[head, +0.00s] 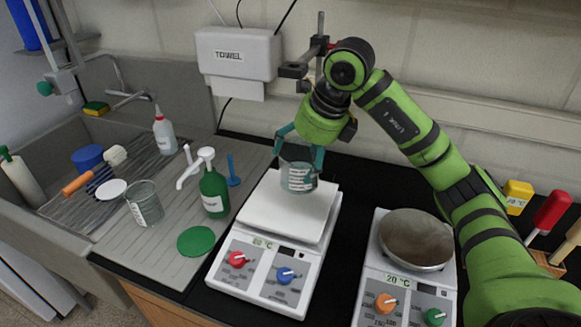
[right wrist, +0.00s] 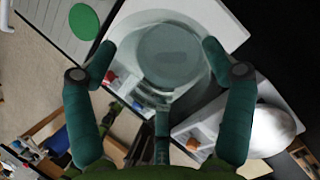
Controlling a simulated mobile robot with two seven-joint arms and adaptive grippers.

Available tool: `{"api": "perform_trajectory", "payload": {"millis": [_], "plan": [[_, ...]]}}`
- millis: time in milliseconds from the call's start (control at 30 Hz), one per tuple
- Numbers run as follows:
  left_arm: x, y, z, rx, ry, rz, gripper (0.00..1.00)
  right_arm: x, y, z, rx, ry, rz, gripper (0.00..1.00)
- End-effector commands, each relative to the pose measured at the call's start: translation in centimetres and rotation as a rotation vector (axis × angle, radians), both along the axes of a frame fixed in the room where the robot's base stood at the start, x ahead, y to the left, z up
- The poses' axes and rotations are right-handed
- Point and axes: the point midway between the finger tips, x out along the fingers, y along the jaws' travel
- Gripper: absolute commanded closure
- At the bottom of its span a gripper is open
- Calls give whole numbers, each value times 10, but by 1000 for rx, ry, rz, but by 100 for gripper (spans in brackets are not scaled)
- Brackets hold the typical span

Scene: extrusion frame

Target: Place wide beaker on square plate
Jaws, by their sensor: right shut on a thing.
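The wide beaker (head: 298,178) is clear glass with a label, upright over the white square plate (head: 270,221) of the left hotplate. My right gripper (head: 299,147) is shut on the beaker from above, its fingers on either side of the rim. In the right wrist view the beaker (right wrist: 168,58) sits between the two teal fingers, with the square plate (right wrist: 226,22) behind it. I cannot tell whether the beaker's base touches the plate or hangs just above it. My left gripper is not in view.
A second hotplate with a round plate (head: 416,238) stands to the right. To the left are a green bottle (head: 213,191), a green disc (head: 204,241) and another glass beaker (head: 145,203) by the sink. A towel box (head: 238,54) hangs on the wall behind.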

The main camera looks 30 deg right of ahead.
Motion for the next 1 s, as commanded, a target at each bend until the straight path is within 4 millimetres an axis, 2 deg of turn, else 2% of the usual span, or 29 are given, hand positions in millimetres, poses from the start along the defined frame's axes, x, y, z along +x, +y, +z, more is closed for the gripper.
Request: {"api": "perform_trajectory", "payload": {"millis": [33, 200, 600, 967, 1000], "plan": [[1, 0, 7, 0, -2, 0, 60, 5, 7, -2, 2, 2, 1, 60], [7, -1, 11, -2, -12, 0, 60, 13, 16, -12, 1, -1, 0, 60], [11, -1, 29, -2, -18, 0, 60, 13, 16, -51, 0, 0, 0, 60], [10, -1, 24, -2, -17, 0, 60, 14, 16, -56, 0, -2, 1, 60], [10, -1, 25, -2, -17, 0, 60, 14, 16, -55, 0, -1, 1, 5]]}}
